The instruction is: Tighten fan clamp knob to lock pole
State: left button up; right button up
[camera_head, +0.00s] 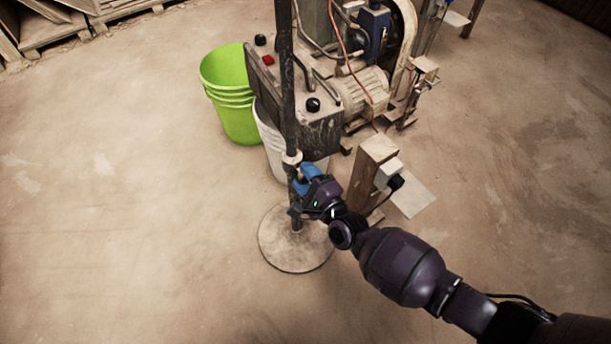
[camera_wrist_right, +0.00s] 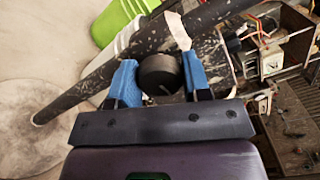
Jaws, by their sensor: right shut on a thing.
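The fan's dark pole (camera_head: 287,90) stands upright on a round base (camera_head: 290,255) in the head view. A pale clamp collar (camera_head: 292,158) sits low on the pole; it also shows in the right wrist view (camera_wrist_right: 178,30). The round black clamp knob (camera_wrist_right: 160,74) is between the blue fingers of my right gripper (camera_wrist_right: 158,80) in the right wrist view. My right gripper (camera_head: 305,180) is shut on the knob, beside the pole. In the head view the fingers hide the knob. My left gripper is in neither view.
A machine with a control box (camera_head: 300,95) and motor stands just behind the pole. A green bucket (camera_head: 230,95) and a white bucket (camera_head: 270,140) stand beside it. A wooden post (camera_head: 370,170) is close to my right arm. The floor at left is clear.

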jog(key=shift+m, duration=0.4)
jog(key=o, duration=0.9)
jog(key=shift+o, duration=0.2)
jog(key=shift+s, duration=0.1)
jog(key=p+v, duration=0.2)
jog(key=v, duration=0.8)
jog(key=shift+s+d, duration=0.2)
jog(key=shift+s, duration=0.1)
